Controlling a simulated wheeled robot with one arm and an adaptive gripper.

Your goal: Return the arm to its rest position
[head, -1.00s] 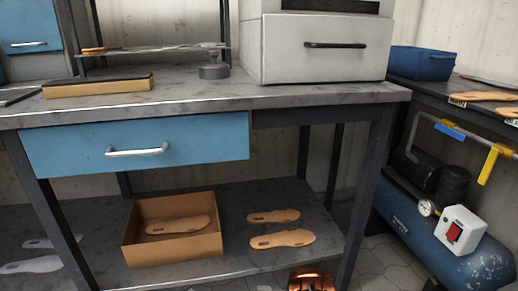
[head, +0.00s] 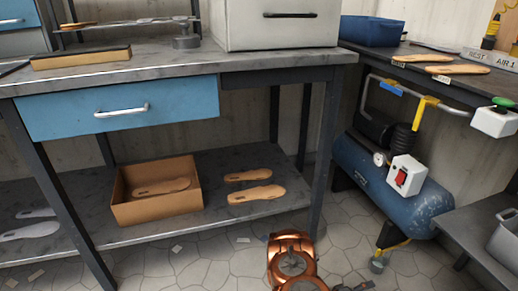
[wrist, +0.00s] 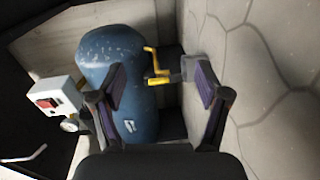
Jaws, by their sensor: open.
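My arm (head: 290,258), copper coloured, shows at the bottom of the head view, in front of the workbench and low over the tiled floor. My gripper (wrist: 160,85) shows in the wrist view with its two dark, purple-padded fingers spread apart and nothing between them. Beyond the fingers are a blue compressor tank (wrist: 120,70) and its yellow fitting, apart from the fingers as far as I can tell. The gripper's fingers are not clearly seen in the head view.
The workbench (head: 180,68) has a blue drawer and a lower shelf with a cardboard box (head: 155,208) and two insoles beside it. The compressor (head: 395,185) stands under the right bench. A grey lower surface (head: 480,235) is at right. Tiled floor around my arm is mostly clear.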

